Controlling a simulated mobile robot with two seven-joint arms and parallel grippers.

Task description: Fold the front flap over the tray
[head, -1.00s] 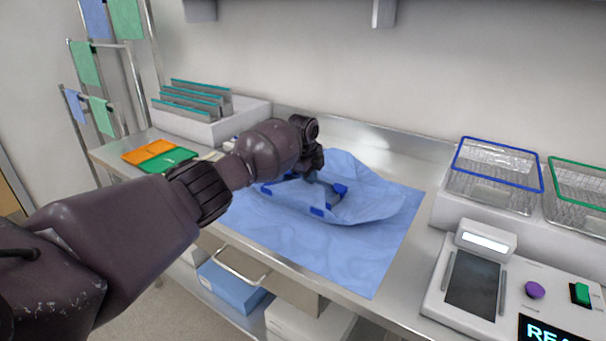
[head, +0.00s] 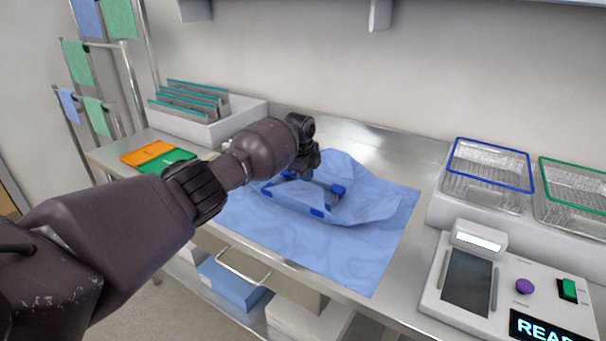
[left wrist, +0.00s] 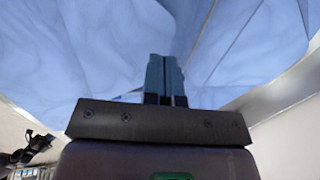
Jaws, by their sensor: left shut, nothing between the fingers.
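A blue wrap sheet (head: 345,255) lies on the steel counter, its front part spread flat toward the front edge. A tray with dark blue corner pieces (head: 317,212) sits on the sheet's middle; blue cloth lies over part of it, and my arm hides its far left side. The sheet is raised and rumpled behind and right of the tray. My left gripper (head: 302,174) is above the tray's far left part, shut and empty. In the left wrist view its closed fingers (left wrist: 164,78) point at blue cloth; contact cannot be told. My right gripper is not in view.
A white bin with upright grey dividers (head: 205,120) stands at the back left, near orange and green cards (head: 165,160). Wire baskets (head: 490,180) and a device with a screen (head: 468,280) are on the right. A drawer handle (head: 243,268) is below the counter edge.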

